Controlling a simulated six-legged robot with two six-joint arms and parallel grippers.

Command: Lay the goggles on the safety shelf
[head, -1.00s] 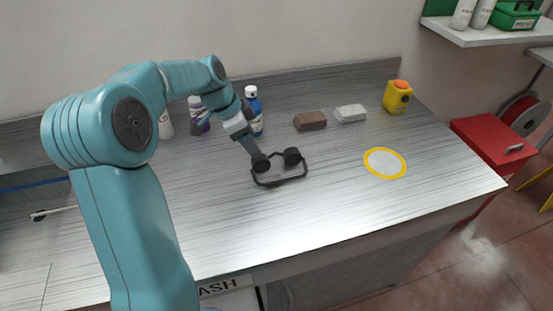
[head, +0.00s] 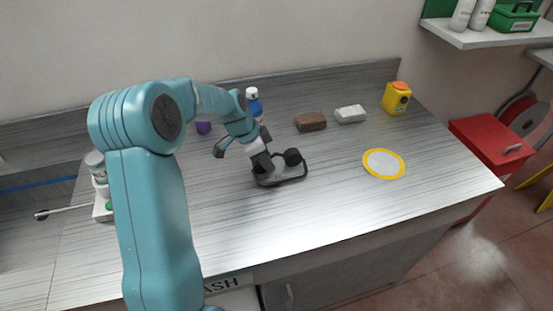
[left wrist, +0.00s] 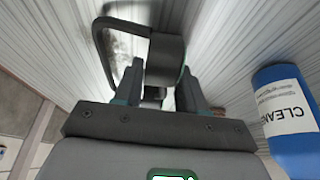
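The dark goggles (head: 292,171) lie on the grey bench, with two round cups and a thin loop frame. My left gripper (head: 263,168) is low at their left end, pointing down. In the left wrist view the goggles (left wrist: 166,55) reach between and beyond the spread fingers of my left gripper (left wrist: 160,92). The fingers look open around the near part; contact is unclear. A white wall shelf (head: 480,38), likely the safety shelf, is at the upper right, holding white bottles and a green case. My right gripper is out of view.
A blue bottle (head: 253,100) stands behind my gripper and shows in the left wrist view (left wrist: 288,120). Behind the goggles are a brown block (head: 311,122), a white block (head: 350,114) and a yellow container (head: 397,98). A yellow-rimmed disc (head: 384,164) lies to the right.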

